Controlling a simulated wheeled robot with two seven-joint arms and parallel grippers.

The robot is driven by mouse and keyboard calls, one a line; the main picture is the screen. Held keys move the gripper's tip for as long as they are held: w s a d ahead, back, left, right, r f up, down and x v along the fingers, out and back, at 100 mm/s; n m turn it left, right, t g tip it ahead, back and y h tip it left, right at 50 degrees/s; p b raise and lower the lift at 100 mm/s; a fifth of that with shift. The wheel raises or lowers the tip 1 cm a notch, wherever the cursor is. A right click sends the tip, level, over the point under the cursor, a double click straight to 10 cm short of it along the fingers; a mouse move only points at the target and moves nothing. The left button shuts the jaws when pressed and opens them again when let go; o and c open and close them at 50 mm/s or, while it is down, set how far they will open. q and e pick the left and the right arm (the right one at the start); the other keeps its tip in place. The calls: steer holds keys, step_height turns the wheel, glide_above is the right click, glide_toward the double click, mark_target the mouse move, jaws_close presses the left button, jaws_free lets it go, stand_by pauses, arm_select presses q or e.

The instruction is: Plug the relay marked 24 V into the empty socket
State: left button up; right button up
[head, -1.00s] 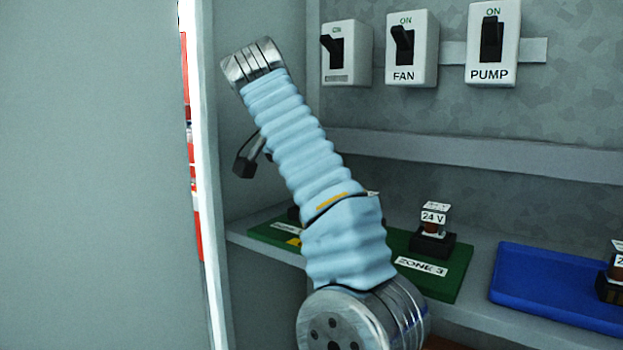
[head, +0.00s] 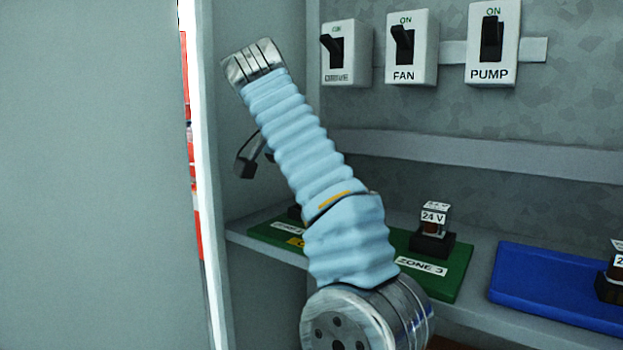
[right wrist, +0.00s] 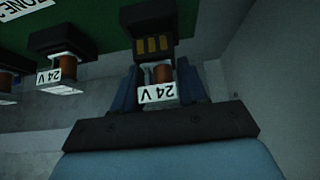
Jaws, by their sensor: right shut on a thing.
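In the right wrist view my right gripper (right wrist: 160,88) is shut on a relay marked 24 V (right wrist: 162,75), which has a copper-coloured coil and a white label. The relay is close to a black socket (right wrist: 150,17) on the green board (right wrist: 95,22). Gold contacts show in the socket just beyond the relay; I cannot tell whether they touch. In the head view my right forearm hides the gripper and this relay. My left gripper is not in view.
A relay marked 24 V (head: 433,226) sits in the ZONE 3 socket, and another relay stands on the blue tray (head: 540,288) at right. Switches marked FAN (head: 403,47) and PUMP (head: 492,45) are on the back wall. A cabinet side wall stands close left of my arm.

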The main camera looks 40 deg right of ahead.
steer(key=shift+f+b, duration=0.7)
steer(key=shift+f, duration=0.1)
steer(key=shift+r, duration=0.2)
steer(key=shift+r+p, duration=0.4)
steer(key=shift+p, duration=0.25)
stand_by(0.9)
steer(key=shift+f+b, duration=0.5)
steer(key=shift+f, duration=0.15)
steer(key=o, duration=1.2)
